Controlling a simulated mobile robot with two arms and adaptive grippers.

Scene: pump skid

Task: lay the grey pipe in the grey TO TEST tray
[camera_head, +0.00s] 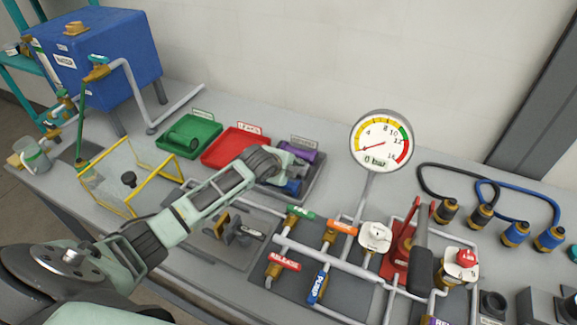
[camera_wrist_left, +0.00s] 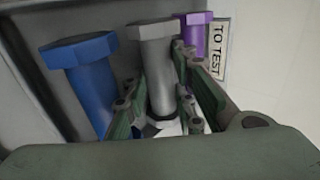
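The grey pipe (camera_wrist_left: 158,65), with a hexagonal head, is between the fingers of my left gripper (camera_wrist_left: 160,100) in the left wrist view. The fingers lie close against it on both sides. It is in the grey TO TEST tray (camera_head: 316,188) or just over it; I cannot tell whether it rests on the tray floor. A blue pipe (camera_wrist_left: 92,85) lies to its left and a purple pipe (camera_wrist_left: 193,35) to its right. In the head view my left gripper (camera_head: 294,168) is over the tray and mostly hides the grey pipe. My right gripper is not in view.
A red tray (camera_head: 235,147) and a green tray (camera_head: 190,132) with a green pipe stand left of the grey tray. A pressure gauge (camera_head: 381,140) rises to its right. Valves and pipework fill the front right. A yellow frame (camera_head: 130,175) stands left of my arm.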

